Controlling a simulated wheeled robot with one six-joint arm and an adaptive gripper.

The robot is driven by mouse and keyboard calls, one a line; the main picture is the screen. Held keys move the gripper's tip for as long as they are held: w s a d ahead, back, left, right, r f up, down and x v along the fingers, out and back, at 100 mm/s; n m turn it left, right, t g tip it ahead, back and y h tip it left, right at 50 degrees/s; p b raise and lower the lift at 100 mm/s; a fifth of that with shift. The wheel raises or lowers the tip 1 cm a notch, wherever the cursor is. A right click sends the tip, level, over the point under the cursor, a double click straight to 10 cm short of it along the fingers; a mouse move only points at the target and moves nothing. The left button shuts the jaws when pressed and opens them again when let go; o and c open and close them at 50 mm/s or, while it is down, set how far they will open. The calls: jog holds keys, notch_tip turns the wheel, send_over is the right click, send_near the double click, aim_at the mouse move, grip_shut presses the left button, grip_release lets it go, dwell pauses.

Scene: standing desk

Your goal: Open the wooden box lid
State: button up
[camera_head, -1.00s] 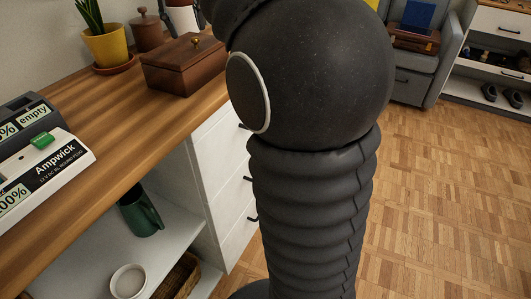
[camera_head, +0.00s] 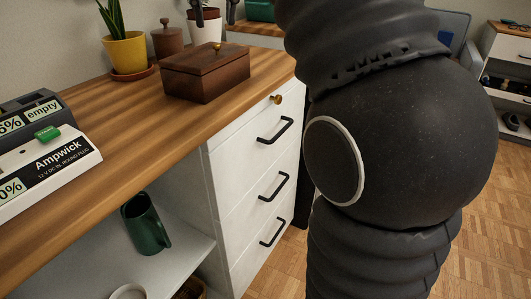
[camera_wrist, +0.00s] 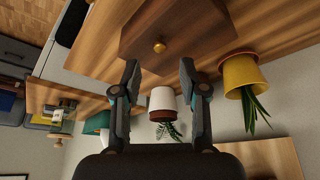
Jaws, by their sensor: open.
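The brown wooden box (camera_head: 205,76) sits on the wooden desktop with its lid (camera_head: 204,58) down. A small brass knob (camera_head: 216,46) shows at the lid. In the wrist view, which looks upside down, the box (camera_wrist: 185,30) fills the top middle and the knob (camera_wrist: 159,47) lies between the lines of the two fingers. My gripper (camera_wrist: 159,75) is open and empty, its fingertips apart from the knob. How far off it is cannot be told. My arm covers the right of the head view.
A yellow plant pot (camera_head: 125,54) and a brown lidded jar (camera_head: 166,40) stand behind the box. A white pot (camera_head: 204,31) is close behind it too. A white battery device (camera_head: 40,170) lies at left. White drawers (camera_head: 250,165) are below the desktop. Desktop in front of the box is clear.

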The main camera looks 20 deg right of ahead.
jog(key=p+v, duration=0.3)
jog(key=v, duration=0.6)
jog(key=s+f+p, duration=0.2)
jog(key=s+f, duration=0.3)
jog(key=f, duration=0.4)
jog(key=s+f+n+p, duration=0.1)
jog(key=s+f, duration=0.4)
jog(key=f, duration=0.5)
jog(key=s+d+f+t+p, duration=0.1)
jog(key=s+f+p, duration=0.1)
jog(key=s+f, duration=0.4)
notch_tip(320, 180, down, 4)
jog(key=shift+f+n+y+p, duration=0.2)
jog(key=shift+n+y+p, duration=0.1)
jog(key=shift+p, duration=0.05)
jog(key=shift+d, duration=0.15)
